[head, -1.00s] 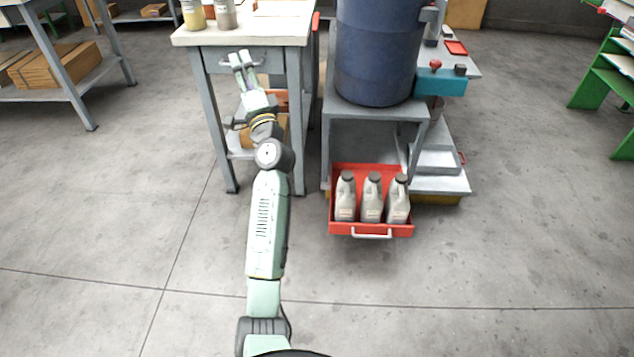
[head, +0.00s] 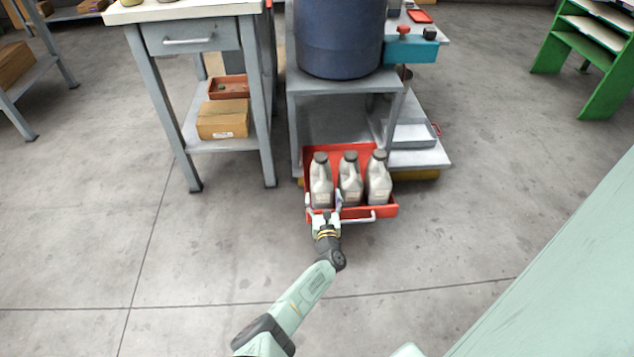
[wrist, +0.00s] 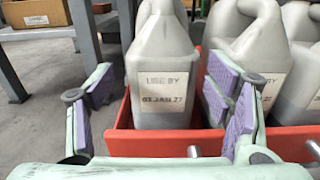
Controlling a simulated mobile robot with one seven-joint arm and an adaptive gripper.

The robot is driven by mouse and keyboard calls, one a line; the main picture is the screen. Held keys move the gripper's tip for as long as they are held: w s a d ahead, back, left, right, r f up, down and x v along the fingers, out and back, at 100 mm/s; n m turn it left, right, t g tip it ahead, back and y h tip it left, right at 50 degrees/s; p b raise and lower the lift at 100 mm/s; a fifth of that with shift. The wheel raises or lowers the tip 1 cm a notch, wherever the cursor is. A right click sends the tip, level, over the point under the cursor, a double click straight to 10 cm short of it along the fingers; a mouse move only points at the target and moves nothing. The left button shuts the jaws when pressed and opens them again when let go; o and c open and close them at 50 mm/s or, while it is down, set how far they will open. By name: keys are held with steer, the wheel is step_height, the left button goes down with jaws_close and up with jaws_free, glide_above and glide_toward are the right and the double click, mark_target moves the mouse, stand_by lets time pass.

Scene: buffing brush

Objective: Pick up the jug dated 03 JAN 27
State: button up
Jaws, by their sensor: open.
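Three grey jugs with dark caps stand upright in a row in a red drawer tray. The left jug (head: 321,182) has a label reading "USE BY 03 JAN 27" in the wrist view (wrist: 164,88). The middle jug (head: 350,180) has a label too, partly hidden by a finger in the wrist view (wrist: 248,45). The right jug (head: 378,180) stands beyond it. My gripper (head: 324,203) is open at the tray's front, with the left jug between and beyond its purple-padded fingers (wrist: 165,105). I see no grip on the jug.
The red tray (head: 387,211) has a pale front handle and juts from under a grey stand (head: 345,82) bearing a dark blue drum (head: 340,38). A grey workbench (head: 190,38) with boxes on its shelf stands left. The floor in front is clear.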

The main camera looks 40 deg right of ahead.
steer(key=shift+b+x, duration=0.35)
steer(key=shift+x, duration=0.55)
steer(key=b+x, duration=0.4)
steer(key=x, duration=0.1)
steer(key=shift+w+d, duration=0.1)
steer(key=shift+d, duration=0.1)
steer(key=shift+r, duration=0.1)
steer(key=c, duration=1.4)
